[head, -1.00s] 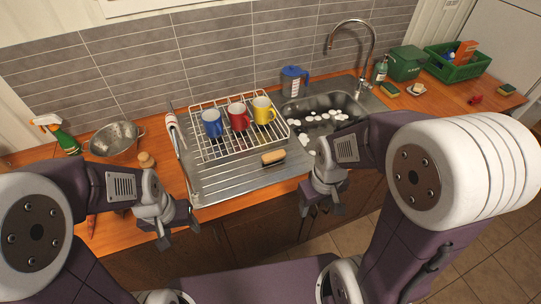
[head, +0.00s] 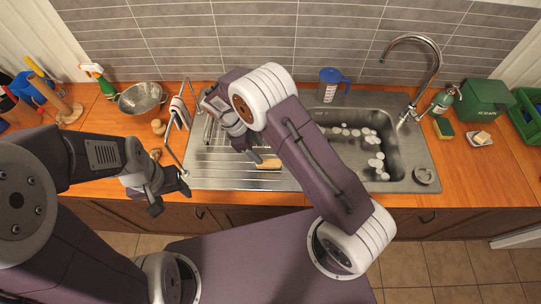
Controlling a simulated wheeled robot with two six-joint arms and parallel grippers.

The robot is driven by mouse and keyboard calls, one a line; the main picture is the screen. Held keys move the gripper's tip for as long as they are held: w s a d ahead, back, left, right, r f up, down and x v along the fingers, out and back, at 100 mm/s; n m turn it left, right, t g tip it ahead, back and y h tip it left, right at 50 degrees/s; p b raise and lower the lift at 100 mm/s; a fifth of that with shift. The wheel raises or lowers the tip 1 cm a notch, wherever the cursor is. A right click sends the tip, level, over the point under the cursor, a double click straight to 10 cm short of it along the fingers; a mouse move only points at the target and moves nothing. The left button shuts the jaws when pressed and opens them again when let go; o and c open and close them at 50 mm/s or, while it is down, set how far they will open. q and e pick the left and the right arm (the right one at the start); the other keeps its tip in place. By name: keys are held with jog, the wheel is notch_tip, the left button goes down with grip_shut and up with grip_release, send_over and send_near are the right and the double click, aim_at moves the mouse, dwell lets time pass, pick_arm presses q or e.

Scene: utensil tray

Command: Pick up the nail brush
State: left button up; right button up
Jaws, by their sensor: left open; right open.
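The nail brush (head: 269,164), with a light wooden back, lies on the metal drainboard (head: 222,178) near its front edge. Its upper side is partly hidden by my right gripper. My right gripper (head: 249,150) is open, just above and left of the brush in the picture; I cannot tell whether it touches the brush. My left gripper (head: 171,190) is open and empty near the counter's front edge, left of the drainboard.
The sink (head: 400,150) with several white pieces and a tap (head: 432,65) is to the right. A colander (head: 142,98) and a small round wooden thing (head: 158,127) stand left. A blue jug (head: 330,85) stands behind.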

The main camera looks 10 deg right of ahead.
aim_at(267, 163)
jog(key=p+x, duration=0.1)
jog(key=x, duration=0.2)
jog(key=shift+a+f, duration=0.1)
jog(key=shift+f, duration=0.15)
jog(key=shift+d+f+p, duration=0.1)
jog(key=shift+d+p, duration=0.1)
jog(key=shift+p, duration=0.15)
jog(key=p+x, duration=0.2)
jog(key=x, duration=0.1)
jog(key=shift+s+f, duration=0.3)
jog(key=shift+s, duration=0.1)
jog(key=shift+f, duration=0.35)
jog(key=shift+w+d+f, duration=0.15)
jog(key=shift+d+f, duration=0.05)
jog(key=shift+d, duration=0.05)
jog(key=c, duration=0.7)
grip_shut()
pick_arm(q)
jog(key=r, duration=0.2)
jog(key=a+r, duration=0.1)
jog(key=r, duration=0.1)
jog(key=shift+r, duration=0.1)
pick_arm(e)
jog(key=shift+a, duration=0.1)
